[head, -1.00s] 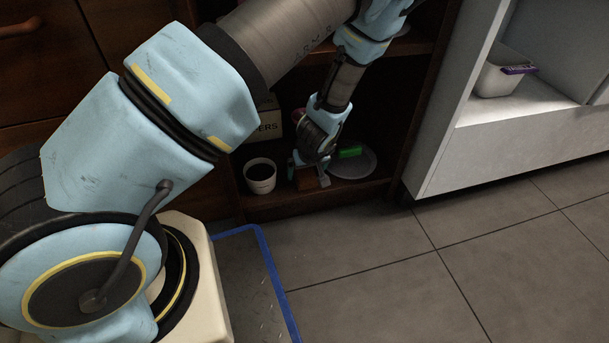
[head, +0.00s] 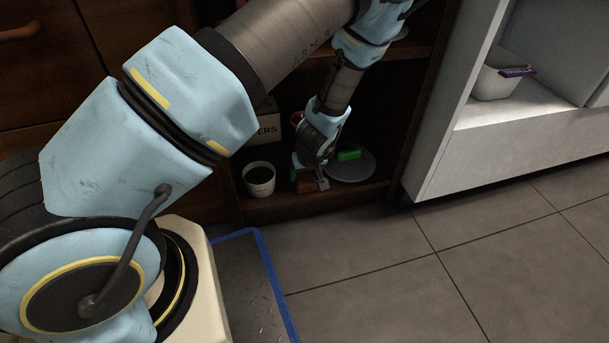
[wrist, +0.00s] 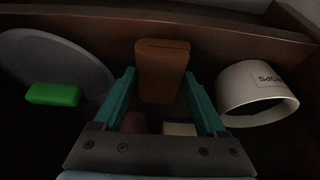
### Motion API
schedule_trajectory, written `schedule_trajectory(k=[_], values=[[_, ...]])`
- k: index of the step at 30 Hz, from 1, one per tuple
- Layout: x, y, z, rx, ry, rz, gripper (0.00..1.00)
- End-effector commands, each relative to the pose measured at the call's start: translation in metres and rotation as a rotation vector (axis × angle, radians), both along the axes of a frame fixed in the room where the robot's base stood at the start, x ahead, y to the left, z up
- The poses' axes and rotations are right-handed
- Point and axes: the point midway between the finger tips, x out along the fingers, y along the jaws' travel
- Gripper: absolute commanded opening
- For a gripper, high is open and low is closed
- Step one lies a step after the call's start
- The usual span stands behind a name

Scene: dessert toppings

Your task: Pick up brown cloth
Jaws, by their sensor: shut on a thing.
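The brown cloth (wrist: 162,68) is a folded, block-like piece on the lower cabinet shelf. In the wrist view it sits between the two teal fingers of my gripper (wrist: 160,92), which is shut on it near the fingertips. In the head view my gripper (head: 311,181) points down at the shelf's front, and only a small part of the cloth (head: 306,184) shows between the fingers. I cannot tell whether the cloth is still touching the shelf.
A white cup (head: 259,180) stands just left of my gripper. A grey plate (head: 358,170) with a green block (head: 349,155) lies to the right. A labelled box (head: 268,127) is behind. The shelf above and the cabinet's right wall (head: 422,110) enclose the space.

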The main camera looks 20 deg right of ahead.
Motion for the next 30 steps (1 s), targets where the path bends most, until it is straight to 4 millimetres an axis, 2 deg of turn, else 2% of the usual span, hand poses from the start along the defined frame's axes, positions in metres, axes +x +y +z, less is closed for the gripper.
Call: schedule_trajectory(k=[7, 18, 23, 30], values=[[-0.003, -0.003, 0.013, -0.001, 0.0, 0.0, 0.2], [-0.002, -0.003, 0.077, -0.002, -0.001, 0.0, 0.2], [-0.026, -0.03, 0.073, 0.001, 0.0, -0.007, 0.2], [-0.069, -0.081, 0.073, 0.0, -0.001, -0.01, 0.2]])
